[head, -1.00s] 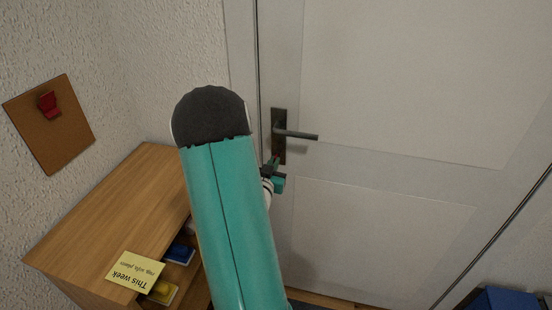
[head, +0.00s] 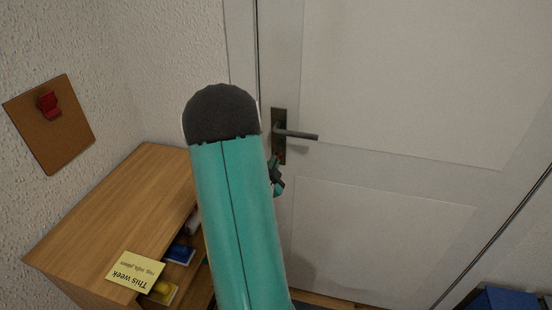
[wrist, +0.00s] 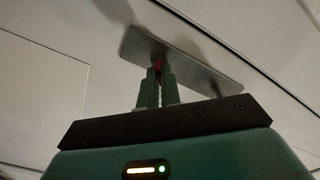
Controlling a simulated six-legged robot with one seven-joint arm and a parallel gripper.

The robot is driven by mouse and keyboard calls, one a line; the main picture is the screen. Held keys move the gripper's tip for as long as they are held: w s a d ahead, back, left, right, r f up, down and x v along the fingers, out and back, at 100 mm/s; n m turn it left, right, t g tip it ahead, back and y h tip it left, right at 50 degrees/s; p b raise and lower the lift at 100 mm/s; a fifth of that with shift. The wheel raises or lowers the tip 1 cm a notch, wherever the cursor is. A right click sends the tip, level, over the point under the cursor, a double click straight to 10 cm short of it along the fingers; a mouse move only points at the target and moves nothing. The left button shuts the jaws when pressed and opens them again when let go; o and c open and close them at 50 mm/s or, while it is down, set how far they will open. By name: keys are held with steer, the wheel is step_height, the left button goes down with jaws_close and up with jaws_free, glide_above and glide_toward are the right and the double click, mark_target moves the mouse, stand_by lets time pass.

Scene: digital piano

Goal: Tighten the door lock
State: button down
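The door lock shows as a small red piece (wrist: 157,65) on a metal plate (wrist: 205,72) in the wrist view. The same plate (head: 279,117) is on the white door in the head view, with the lever handle (head: 298,135) above the lock. My gripper (wrist: 157,76) is at the plate, its two green fingers close together with the red piece between their tips. They look shut on it, though the contact is partly hidden. In the head view my gripper (head: 276,169) shows beside my arm, at the plate's lower end.
A wooden cabinet (head: 105,205) with a yellow note (head: 135,272) stands left of my arm. A cork board (head: 60,130) hangs on the left wall. A blue object (head: 500,299) is at the lower right. The space before the door's right part is clear.

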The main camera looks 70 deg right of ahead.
steer(key=shift+d+m, duration=0.1)
steer(key=shift+m, duration=0.2)
steer(key=m, duration=0.5)
steer(key=shift+r, duration=0.1)
steer(key=m, duration=0.3)
steer(key=shift+d+m, duration=0.1)
steer(key=shift+m, duration=0.2)
steer(key=shift+s+a, duration=0.15)
steer(key=shift+a, duration=1)
stand_by(0.6)
